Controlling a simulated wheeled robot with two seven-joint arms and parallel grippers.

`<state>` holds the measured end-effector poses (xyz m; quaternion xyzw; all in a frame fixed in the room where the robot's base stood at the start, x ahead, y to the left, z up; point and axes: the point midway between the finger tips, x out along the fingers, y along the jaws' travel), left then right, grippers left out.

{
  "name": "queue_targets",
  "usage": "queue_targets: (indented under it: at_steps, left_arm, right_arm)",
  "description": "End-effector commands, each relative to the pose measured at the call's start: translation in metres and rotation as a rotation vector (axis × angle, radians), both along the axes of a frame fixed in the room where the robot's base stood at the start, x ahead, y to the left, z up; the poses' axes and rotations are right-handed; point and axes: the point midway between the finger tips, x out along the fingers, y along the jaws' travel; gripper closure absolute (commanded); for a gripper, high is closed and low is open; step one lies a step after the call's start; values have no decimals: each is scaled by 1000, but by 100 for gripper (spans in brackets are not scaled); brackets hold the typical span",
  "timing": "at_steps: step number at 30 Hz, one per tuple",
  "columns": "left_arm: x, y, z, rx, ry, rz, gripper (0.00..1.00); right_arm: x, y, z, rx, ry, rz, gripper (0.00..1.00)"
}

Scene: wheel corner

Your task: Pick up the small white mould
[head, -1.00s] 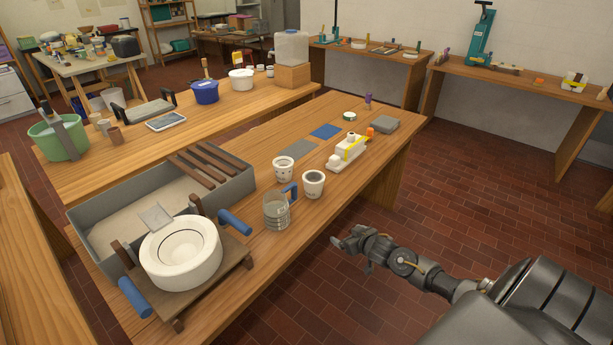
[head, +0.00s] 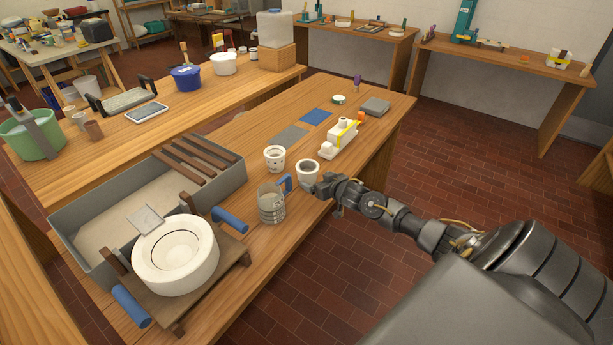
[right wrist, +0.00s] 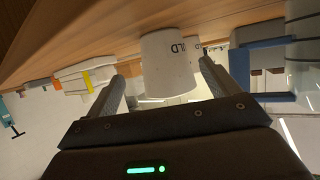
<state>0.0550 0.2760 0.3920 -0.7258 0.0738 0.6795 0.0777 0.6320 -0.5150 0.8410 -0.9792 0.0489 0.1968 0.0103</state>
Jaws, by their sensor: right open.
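A small white mould (head: 308,173), cup-shaped with a dark opening, stands upright near the front edge of the workbench. My right gripper (head: 313,189) is at its near side in the head view. In the right wrist view, the mould (right wrist: 167,68) shows dark lettering on its side and appears between the tips of the open fingers (right wrist: 162,72). A gap shows on the left; I cannot tell whether either finger touches it. A second small white cup (head: 274,157) stands behind and to the left. My left gripper is not in view.
A glass jug (head: 271,205) with a blue handle stands just left of the mould. A white block-shaped object with a yellow band (head: 340,138) stands to the right. A large round white mould (head: 190,275) sits on a wooden board at the bench's near end.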

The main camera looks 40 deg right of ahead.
Motion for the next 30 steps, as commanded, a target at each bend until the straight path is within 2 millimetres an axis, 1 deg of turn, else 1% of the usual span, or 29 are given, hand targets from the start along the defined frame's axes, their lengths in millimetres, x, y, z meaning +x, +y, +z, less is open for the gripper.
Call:
queue_targets:
  at_steps: [6, 9, 13, 15, 18, 22, 27, 28, 30]
  left_arm:
    - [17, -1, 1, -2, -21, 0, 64]
    - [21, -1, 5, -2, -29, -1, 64]
    - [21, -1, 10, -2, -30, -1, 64]
    - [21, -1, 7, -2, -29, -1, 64]
    - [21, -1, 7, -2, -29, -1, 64]
    - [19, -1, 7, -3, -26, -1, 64]
    - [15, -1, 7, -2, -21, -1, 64]
    - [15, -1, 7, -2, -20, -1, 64]
    - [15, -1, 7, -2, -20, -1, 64]
  right_arm:
    - [5, -1, -1, -1, 0, -1, 12]
    - [15, 1, -3, 0, -1, -1, 12]
    - [33, 4, -8, 0, -1, -2, 12]
    - [41, 3, -13, 0, -1, -2, 12]
    - [48, 2, -17, -1, -1, -2, 12]
    - [52, 2, -19, -1, 0, -1, 12]
    - [52, 2, -19, -1, 0, 0, 12]
    - [52, 2, -19, -1, 0, 0, 14]
    - [52, 2, -19, -1, 0, 0, 23]
